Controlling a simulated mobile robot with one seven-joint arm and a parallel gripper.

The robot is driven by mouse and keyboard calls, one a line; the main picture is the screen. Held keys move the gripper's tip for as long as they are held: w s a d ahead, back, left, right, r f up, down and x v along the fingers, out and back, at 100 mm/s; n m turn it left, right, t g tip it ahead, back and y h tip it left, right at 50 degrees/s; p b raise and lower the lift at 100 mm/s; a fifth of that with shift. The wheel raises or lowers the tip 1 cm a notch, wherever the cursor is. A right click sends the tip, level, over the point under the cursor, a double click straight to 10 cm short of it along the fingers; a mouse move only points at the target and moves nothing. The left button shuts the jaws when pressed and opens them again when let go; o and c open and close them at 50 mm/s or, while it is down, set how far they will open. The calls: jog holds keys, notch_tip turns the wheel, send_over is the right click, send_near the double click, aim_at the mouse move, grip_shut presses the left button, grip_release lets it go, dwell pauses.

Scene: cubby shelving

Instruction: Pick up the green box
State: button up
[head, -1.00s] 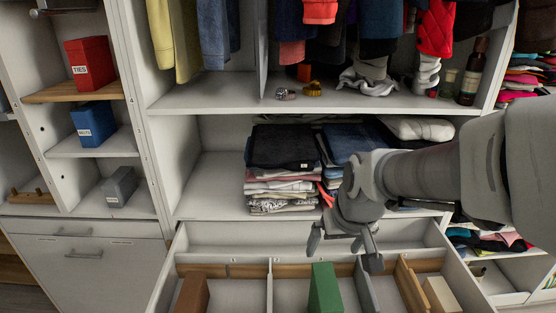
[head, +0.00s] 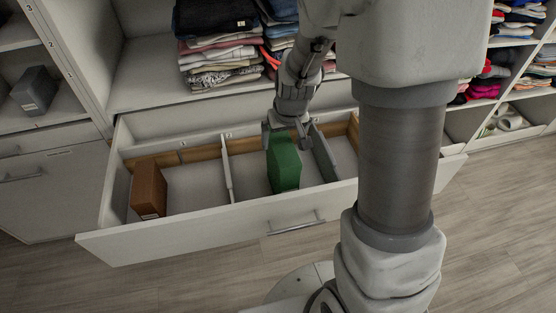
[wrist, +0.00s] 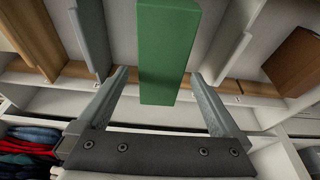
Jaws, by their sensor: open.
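The green box (head: 284,168) stands upright in a compartment of the open drawer (head: 205,232). My gripper (head: 287,138) is at the top of the box, pointing down into the drawer. In the wrist view the green box (wrist: 167,50) shows between the two fingers of my gripper (wrist: 158,78), with a visible gap on each side. The fingers are open and do not appear to touch the box. My wrist and gripper hide part of the box's top in the head view.
A grey divider (head: 324,155) stands close to the right of the box, and a white divider (head: 227,168) is further left. A brown box (head: 149,190) stands in the left compartment. Folded clothes (head: 215,40) lie on the shelf behind the drawer.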

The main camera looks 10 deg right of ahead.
jog(key=shift+s+b+x, duration=0.15)
jog(key=shift+b+x, duration=0.5)
jog(key=shift+x, duration=0.9)
jog(key=shift+s+b+x, duration=0.15)
jog(key=shift+b+x, duration=0.45)
jog(key=shift+x, duration=0.95)
jog(key=shift+f, duration=0.35)
grip_shut()
